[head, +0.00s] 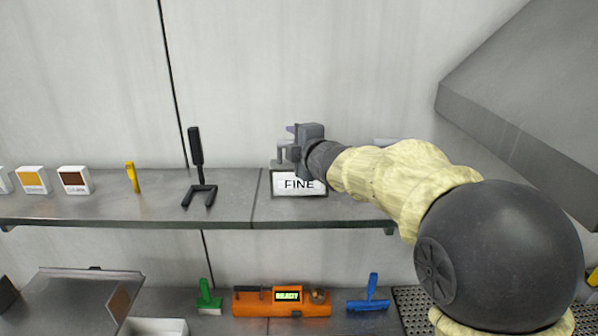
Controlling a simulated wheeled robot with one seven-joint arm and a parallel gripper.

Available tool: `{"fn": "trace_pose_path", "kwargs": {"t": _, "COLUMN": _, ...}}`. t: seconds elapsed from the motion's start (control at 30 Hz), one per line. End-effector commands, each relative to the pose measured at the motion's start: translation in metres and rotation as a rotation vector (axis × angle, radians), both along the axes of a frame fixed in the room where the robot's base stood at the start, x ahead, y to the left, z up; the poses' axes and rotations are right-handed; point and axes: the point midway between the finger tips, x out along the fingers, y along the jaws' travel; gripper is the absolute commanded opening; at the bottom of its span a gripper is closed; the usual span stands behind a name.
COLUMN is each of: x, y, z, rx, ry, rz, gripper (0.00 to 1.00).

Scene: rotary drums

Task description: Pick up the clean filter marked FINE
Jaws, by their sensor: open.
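The filter marked FINE (299,186) stands on the shelf, a dark-edged block with a white label facing me. A grey upright part, perhaps its handle, shows just above its left side. My gripper (291,148) is directly above and behind the label, close to that grey part. It is open. My gripper and wrist hide most of the filter's top, so I cannot tell whether the fingers touch it or stand around it.
On the same shelf (120,207) stand a black fork-ended tool (197,165), a yellow clip (132,177) and several white boxes with coloured fronts (75,180). Below are a green brush (207,298), an orange device (270,303) and a blue tool (370,295). A grey sloped hood (520,120) is at right.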

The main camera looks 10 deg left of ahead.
Motion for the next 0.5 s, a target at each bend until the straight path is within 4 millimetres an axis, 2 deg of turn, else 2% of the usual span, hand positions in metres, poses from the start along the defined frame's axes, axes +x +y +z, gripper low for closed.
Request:
{"fn": "trace_pose_path", "kwargs": {"t": 0.47, "x": 0.0001, "y": -0.0004, "z": -0.0005, "rx": 0.000, "ry": 0.000, "rz": 0.000, "gripper": 0.45}}
{"fn": "trace_pose_path", "kwargs": {"t": 0.5, "x": 0.0000, "y": -0.0003, "z": -0.0005, "rx": 0.000, "ry": 0.000, "rz": 0.000, "gripper": 0.41}}
